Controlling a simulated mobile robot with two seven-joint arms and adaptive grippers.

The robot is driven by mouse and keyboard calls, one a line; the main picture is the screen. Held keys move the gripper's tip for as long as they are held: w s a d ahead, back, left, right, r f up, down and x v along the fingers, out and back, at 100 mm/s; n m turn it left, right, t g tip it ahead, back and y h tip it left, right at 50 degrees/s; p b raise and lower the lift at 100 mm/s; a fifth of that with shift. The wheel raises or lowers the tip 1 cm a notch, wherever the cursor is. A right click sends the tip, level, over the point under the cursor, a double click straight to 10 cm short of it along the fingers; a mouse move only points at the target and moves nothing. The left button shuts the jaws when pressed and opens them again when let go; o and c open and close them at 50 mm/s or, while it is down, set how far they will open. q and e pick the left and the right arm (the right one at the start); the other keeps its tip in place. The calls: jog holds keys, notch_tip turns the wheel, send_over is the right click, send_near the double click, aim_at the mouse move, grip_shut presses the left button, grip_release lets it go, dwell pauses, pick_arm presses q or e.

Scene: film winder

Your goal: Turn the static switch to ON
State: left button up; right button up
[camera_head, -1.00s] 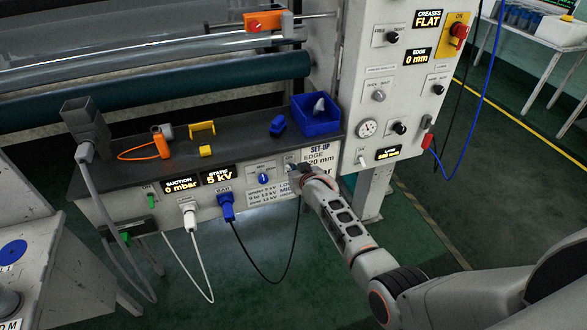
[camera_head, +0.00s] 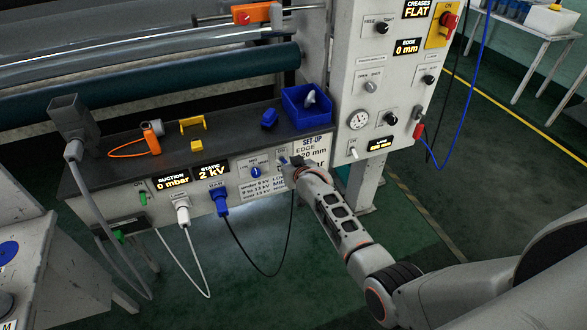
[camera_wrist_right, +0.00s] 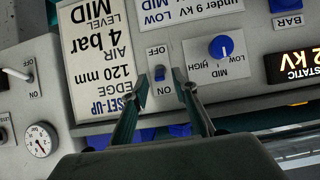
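The static switch (camera_wrist_right: 160,73) is a small blue toggle on a white plate in the right wrist view, between the upside-down words OFF and ON. I cannot tell for certain which way its lever lies. My right gripper (camera_wrist_right: 161,84) is open, with one fingertip on each side of the toggle and a visible gap on both sides. In the head view, my right gripper (camera_head: 288,164) is at the panel's right end and largely hides the switch. The STATIC display (camera_head: 211,171) reads 2 kV. My left gripper is not in view.
A blue LOW/MID/HIGH knob (camera_wrist_right: 220,47) sits beside the switch. A set-up label (camera_wrist_right: 105,58) is on its other side. Blue BAR and white plugs with cables hang from the panel. A blue bin (camera_head: 310,115) stands on the shelf above.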

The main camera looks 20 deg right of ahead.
jog(key=v, duration=1.1)
dwell(0.5)
jog(key=s+f+n, duration=0.1)
jog(key=s+f, duration=0.4)
jog(key=s, duration=0.6)
jog(key=s+f+n+g+y, duration=0.1)
jog(key=s+f, duration=0.3)
jog(key=s, duration=0.6)
jog(key=s+f+n+g, duration=0.1)
jog(key=s+f, duration=0.4)
jog(key=s, duration=0.6)
jog(key=shift+s+a+f+n+y, duration=0.3)
jog(key=shift+s+a, duration=0.05)
jog(key=shift+a, duration=0.05)
